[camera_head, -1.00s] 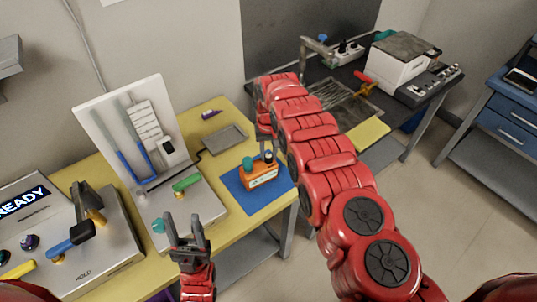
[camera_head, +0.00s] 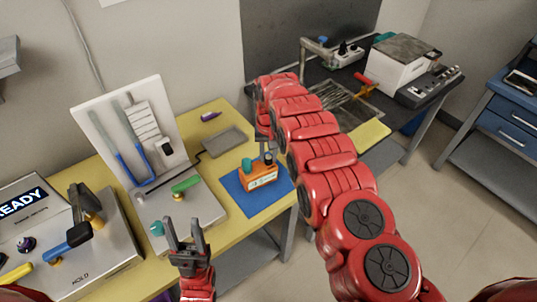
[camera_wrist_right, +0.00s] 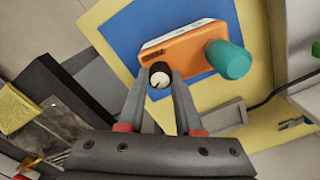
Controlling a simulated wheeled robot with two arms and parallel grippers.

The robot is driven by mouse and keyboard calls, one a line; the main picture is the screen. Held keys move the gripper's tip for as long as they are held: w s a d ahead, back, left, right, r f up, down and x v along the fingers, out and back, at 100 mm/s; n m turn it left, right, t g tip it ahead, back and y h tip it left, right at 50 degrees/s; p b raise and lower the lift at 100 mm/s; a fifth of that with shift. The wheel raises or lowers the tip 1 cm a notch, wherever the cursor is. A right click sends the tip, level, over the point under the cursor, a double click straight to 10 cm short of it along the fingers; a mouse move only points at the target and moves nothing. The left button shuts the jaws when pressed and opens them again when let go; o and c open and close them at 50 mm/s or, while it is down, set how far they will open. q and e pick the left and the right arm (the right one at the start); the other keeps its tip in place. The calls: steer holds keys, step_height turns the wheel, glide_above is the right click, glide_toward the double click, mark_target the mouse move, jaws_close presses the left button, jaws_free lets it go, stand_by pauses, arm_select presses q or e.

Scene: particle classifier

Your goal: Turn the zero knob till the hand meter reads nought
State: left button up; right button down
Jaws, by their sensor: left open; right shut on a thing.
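The hand meter (camera_head: 262,178) is a small orange box on a blue mat (camera_head: 244,200) at the yellow bench's right end. It has a teal knob (camera_head: 247,165) on one end and a dark knob with a pale top, the likely zero knob (camera_wrist_right: 159,76), on the other. My right gripper (camera_wrist_right: 161,84) reaches down from above and is shut on the dark knob. The meter's pale face (camera_wrist_right: 178,34) is seen edge-on in the right wrist view, and its reading is too small to tell.
A grey tray (camera_head: 225,141) lies behind the mat. To the left stand a panel with blue tubes (camera_head: 128,130) and a console with a READY screen (camera_head: 24,202). A dark bench (camera_head: 405,112) with a white box is at the back right.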

stand_by(0.6)
steer(key=c, duration=0.6)
jaws_free()
steer(key=shift+r, duration=0.6)
step_height(320, 180, up, 7)
steer(key=shift+f+b, duration=0.1)
steer(key=shift+b, duration=1.1)
step_height(320, 180, up, 5)
steer(key=p, duration=0.4)
glide_above(268, 157)
step_height(268, 157, up, 4)
steer(key=shift+d+r+b, duration=0.1)
steer(key=shift+r+b, duration=0.1)
steer(key=shift+b, duration=0.35)
